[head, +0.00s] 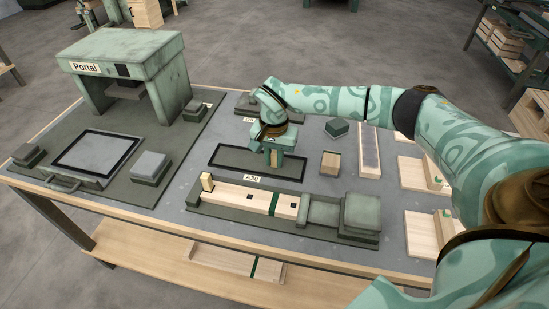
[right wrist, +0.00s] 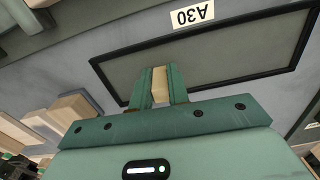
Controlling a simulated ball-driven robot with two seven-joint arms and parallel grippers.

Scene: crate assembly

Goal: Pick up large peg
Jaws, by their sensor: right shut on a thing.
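My right gripper (head: 274,158) is above the dark framed mat (head: 232,157) in the middle of the table. In the right wrist view its green fingers (right wrist: 160,88) are shut on a light wooden peg (right wrist: 159,82). The fingers cover the peg's sides, and its lower end is hard to make out. The peg is mostly hidden in the head view. A small wooden peg (head: 207,182) stands upright at the left end of a wooden plank (head: 240,195) in front of the mat. A wooden block (head: 330,163) stands right of the gripper. My left gripper is not in view.
A label reading A30 (head: 252,178) lies at the mat's front edge. A green fixture with a block (head: 360,211) holds the plank's right end. The Portal frame (head: 125,58) stands at the left. Wooden boards (head: 420,175) lie at the right, below my arm.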

